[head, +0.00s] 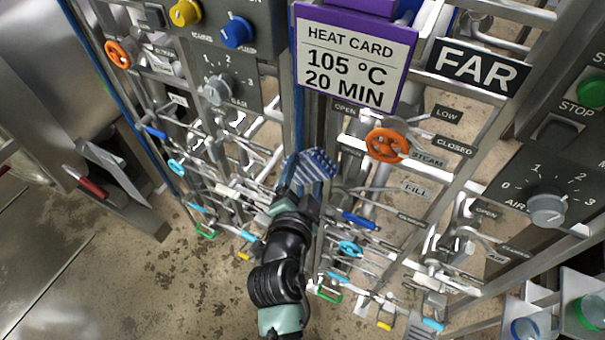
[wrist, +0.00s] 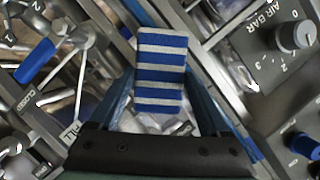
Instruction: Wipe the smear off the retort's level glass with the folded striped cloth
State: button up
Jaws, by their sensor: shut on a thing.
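The folded cloth (head: 312,167) has blue and white stripes. My gripper (head: 300,190) is shut on it, near the middle of the head view, and the cloth sticks out past the fingertips. In the wrist view the cloth (wrist: 160,72) stands out between the two blue-grey fingers of my gripper (wrist: 160,100). The cloth is in front of metal pipes and uprights. I cannot make out the level glass or a smear in either view. I cannot tell whether the cloth touches anything behind it.
A purple-framed heat card (head: 352,60) hangs above and right of the cloth. An orange STEAM handwheel (head: 386,145) is to its right, below a FAR sign (head: 474,66). Blue lever handles (head: 359,220) and pipes crowd both sides. Open floor (head: 120,265) shows at lower left.

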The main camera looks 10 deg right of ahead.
jog(key=shift+s+a+b, duration=0.75)
jog(key=shift+s+a, duration=0.15)
jog(key=shift+s, duration=0.3)
jog(key=shift+s+a+b, duration=0.7)
jog(key=shift+s+a, duration=0.15)
jog(key=shift+s, duration=0.35)
jog(key=shift+s+a+b, duration=0.35)
jog(key=shift+s+a, duration=0.1)
jog(key=shift+s, duration=0.2)
jog(key=shift+s+a+b, duration=0.3)
jog(key=shift+s+a, duration=0.1)
jog(key=shift+s, duration=0.2)
